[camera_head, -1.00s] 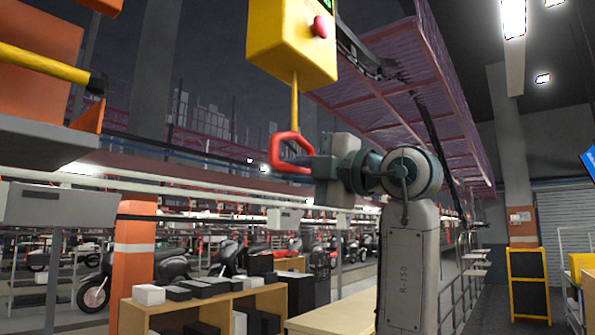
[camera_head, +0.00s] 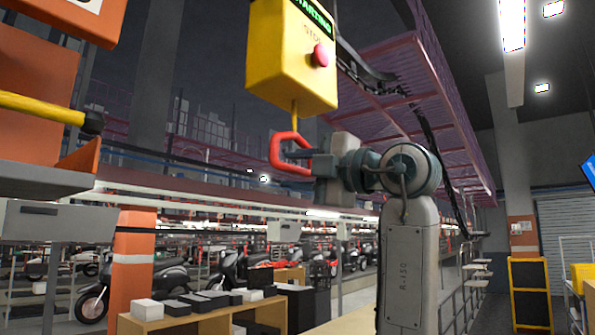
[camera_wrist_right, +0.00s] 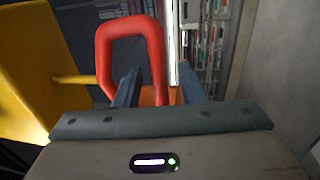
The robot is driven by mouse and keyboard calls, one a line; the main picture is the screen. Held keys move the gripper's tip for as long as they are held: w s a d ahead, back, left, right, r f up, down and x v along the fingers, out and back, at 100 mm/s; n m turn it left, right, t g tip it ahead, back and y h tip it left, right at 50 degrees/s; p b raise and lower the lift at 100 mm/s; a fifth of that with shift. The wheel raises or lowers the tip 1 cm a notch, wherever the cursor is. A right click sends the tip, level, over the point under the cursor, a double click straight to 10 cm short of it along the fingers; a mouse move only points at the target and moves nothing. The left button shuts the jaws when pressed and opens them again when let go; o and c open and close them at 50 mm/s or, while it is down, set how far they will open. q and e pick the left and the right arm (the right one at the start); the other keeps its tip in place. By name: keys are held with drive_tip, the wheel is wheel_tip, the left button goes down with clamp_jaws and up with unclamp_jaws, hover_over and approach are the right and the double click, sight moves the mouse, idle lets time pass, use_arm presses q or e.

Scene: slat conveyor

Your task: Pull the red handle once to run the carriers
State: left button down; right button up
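The red handle (camera_head: 288,153), a loop, hangs on a short yellow rod under a yellow control box (camera_head: 290,55) in the head view. The box shows a red button (camera_head: 320,55) and a green label reading "STARTING". My right gripper (camera_head: 308,162) is at the handle's right side. In the right wrist view, its fingers (camera_wrist_right: 160,75) stand apart, with the right bar of the red loop (camera_wrist_right: 104,60) between them. A gap shows between that bar and the right finger. My left gripper is out of view.
An orange machine with a yellow bar (camera_head: 45,108) stands at the left. A wooden shelf (camera_head: 205,325) with boxes is below, with scooters behind it. A purple mesh guard (camera_head: 400,75) is overhead at the right.

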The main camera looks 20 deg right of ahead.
drive_tip(key=shift+s+d+f+b, duration=0.15)
drive_tip(key=shift+s+d+b, duration=0.2)
drive_tip(key=shift+s+b, duration=0.1)
drive_tip(key=b+v, duration=0.3)
drive_tip(key=v, duration=0.5)
